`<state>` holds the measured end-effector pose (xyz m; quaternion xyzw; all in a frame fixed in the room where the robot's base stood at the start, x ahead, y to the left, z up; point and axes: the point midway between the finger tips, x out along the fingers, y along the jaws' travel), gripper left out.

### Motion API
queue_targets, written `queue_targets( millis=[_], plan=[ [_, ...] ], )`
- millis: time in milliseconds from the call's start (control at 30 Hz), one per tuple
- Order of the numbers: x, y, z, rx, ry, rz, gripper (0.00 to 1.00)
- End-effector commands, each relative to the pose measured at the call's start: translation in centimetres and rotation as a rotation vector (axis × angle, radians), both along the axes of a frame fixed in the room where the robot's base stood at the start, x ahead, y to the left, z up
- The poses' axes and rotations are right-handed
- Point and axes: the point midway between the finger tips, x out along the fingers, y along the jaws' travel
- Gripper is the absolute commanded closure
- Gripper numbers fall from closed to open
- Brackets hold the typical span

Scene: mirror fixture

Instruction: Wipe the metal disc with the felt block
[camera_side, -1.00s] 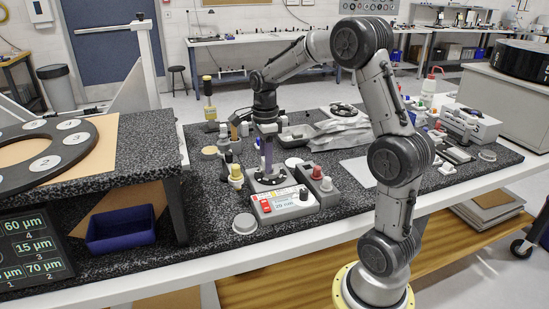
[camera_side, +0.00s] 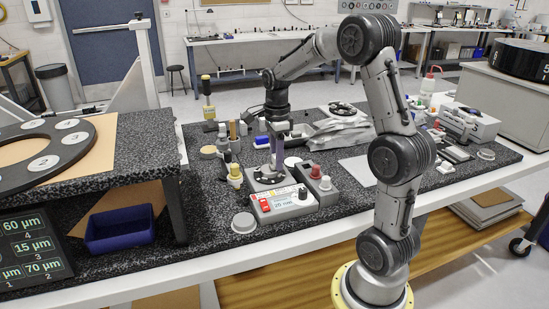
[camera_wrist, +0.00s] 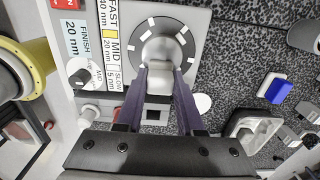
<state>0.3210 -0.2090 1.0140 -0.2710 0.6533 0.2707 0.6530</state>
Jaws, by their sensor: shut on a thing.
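My gripper (camera_side: 276,168) points straight down over the front device, its two purple fingers close together. In the wrist view my gripper (camera_wrist: 162,72) is shut on a small pale grey block, which I take for the felt block (camera_wrist: 160,80). The block sits over the near part of the round grey metal disc (camera_wrist: 160,45). A dark ring with white marks surrounds the disc on the device (camera_side: 270,208). The block seems to be at the disc's surface, but I cannot tell whether they touch.
A yellow-collared bottle (camera_side: 235,174) stands close on the left. A grey box with a red knob (camera_side: 315,171) stands close on the right. A blue-and-white block (camera_wrist: 278,90) lies on the speckled bench behind. A blue bin (camera_side: 121,228) is at the left.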

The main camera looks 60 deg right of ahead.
Motion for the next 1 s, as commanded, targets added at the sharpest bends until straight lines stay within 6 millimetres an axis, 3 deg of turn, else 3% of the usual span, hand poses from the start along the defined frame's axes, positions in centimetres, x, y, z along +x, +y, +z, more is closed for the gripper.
queue_targets(
  millis=[567,1000],
  plan=[
    [3.7,3.8,-0.1,0.001,0.001,0.001,1.00],
    [0.6,0.6,-0.1,0.001,0.001,-0.004,1.00]
  ],
)
